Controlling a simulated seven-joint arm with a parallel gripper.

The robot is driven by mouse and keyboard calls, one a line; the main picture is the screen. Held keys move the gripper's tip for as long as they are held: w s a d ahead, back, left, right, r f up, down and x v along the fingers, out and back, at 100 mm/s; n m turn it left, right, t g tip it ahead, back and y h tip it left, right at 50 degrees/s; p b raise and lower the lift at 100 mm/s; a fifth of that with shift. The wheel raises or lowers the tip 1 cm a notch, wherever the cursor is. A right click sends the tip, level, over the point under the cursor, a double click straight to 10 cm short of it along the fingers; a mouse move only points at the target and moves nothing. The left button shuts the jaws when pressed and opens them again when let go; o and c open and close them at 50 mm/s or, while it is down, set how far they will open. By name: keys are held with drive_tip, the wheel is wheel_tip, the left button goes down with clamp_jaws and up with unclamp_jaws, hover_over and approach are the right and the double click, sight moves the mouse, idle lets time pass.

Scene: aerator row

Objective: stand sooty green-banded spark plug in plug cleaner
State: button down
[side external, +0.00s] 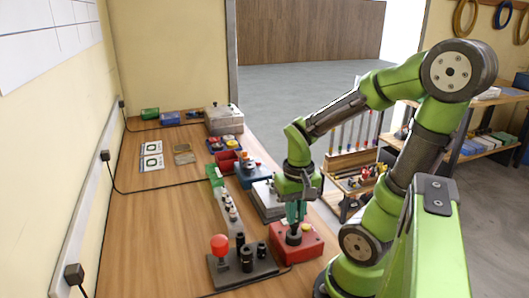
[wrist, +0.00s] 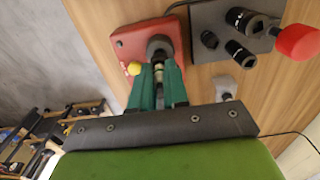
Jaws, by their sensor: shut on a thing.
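The plug cleaner is a red box (side external: 311,246) at the near right edge of the bench, below my gripper. It has a dark round port (wrist: 158,44) on top and a yellow knob (wrist: 134,69). My gripper (side external: 293,221) points down over the port with its green fingers close together. In the wrist view my gripper (wrist: 160,78) is shut on a slim metallic spark plug (wrist: 159,66), whose end reaches the port. I cannot tell whether the plug is inside the port or just above it. Its band and soot are hidden or too small to make out.
A dark block with black sockets and a red-knobbed lever (side external: 219,246) stands left of the cleaner. A grey rail with small parts (side external: 225,207) lies behind it. A grey box (side external: 267,203) and red bin (side external: 227,161) stand farther back.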

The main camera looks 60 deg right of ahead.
idle(0.4)
drive_tip(key=c, duration=1)
unclamp_jaws()
drive_tip(key=shift+c, duration=0.2)
drive_tip(key=shift+r, duration=3.55)
